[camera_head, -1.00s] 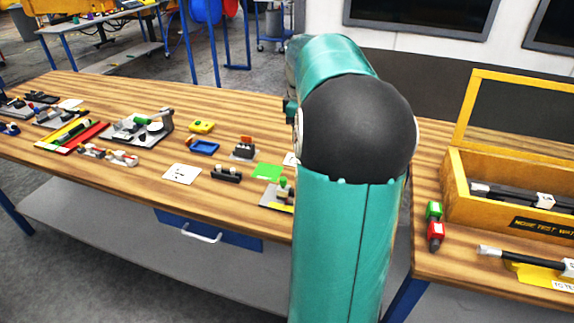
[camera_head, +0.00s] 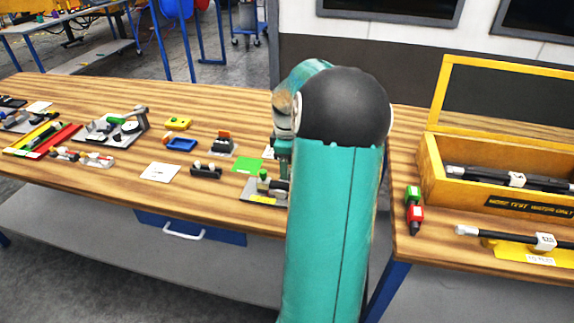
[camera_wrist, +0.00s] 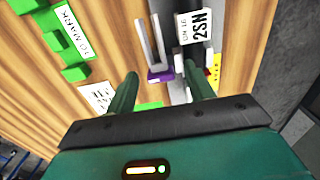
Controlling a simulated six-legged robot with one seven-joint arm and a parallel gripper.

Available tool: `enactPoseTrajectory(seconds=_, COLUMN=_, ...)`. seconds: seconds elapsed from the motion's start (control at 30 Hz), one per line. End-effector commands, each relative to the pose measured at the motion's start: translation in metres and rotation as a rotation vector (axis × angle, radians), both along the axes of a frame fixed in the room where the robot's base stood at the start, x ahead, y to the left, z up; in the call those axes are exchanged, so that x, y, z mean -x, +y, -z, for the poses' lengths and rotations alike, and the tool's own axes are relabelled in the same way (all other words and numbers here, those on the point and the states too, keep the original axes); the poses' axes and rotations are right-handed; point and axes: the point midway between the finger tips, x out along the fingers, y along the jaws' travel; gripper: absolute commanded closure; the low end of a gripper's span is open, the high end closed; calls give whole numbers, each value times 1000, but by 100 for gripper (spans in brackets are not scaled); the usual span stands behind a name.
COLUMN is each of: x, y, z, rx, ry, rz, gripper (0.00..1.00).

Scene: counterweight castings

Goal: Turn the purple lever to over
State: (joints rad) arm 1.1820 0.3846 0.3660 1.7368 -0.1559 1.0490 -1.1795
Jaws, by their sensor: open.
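A purple piece (camera_wrist: 159,76), the only purple part in sight, shows in the wrist view between my finger tips, at the foot of a grey U-shaped metal part. I cannot tell how the lever is set. My gripper (camera_wrist: 161,72) is open, its two green fingers on either side of the purple piece, with no clear contact. In the head view my arm hides the purple part, and the gripper's fingers cannot be made out.
In the wrist view a white lettered label (camera_wrist: 195,28) lies beyond the right finger, and green blocks (camera_wrist: 75,72) lie to the left. In the head view a green mat (camera_head: 249,165) and a small grey fixture (camera_head: 262,192) lie left of my arm; a yellow box (camera_head: 480,185) stands right.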

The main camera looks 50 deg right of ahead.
Motion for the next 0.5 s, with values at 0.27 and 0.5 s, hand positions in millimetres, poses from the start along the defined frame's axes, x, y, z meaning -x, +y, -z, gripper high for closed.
enactPoseTrajectory(seconds=0.27, x=0, y=0, z=5, rx=1, ry=0, rz=0, gripper=47)
enactPoseTrajectory(seconds=0.5, x=0, y=0, z=5, rx=1, ry=0, rz=1, gripper=81)
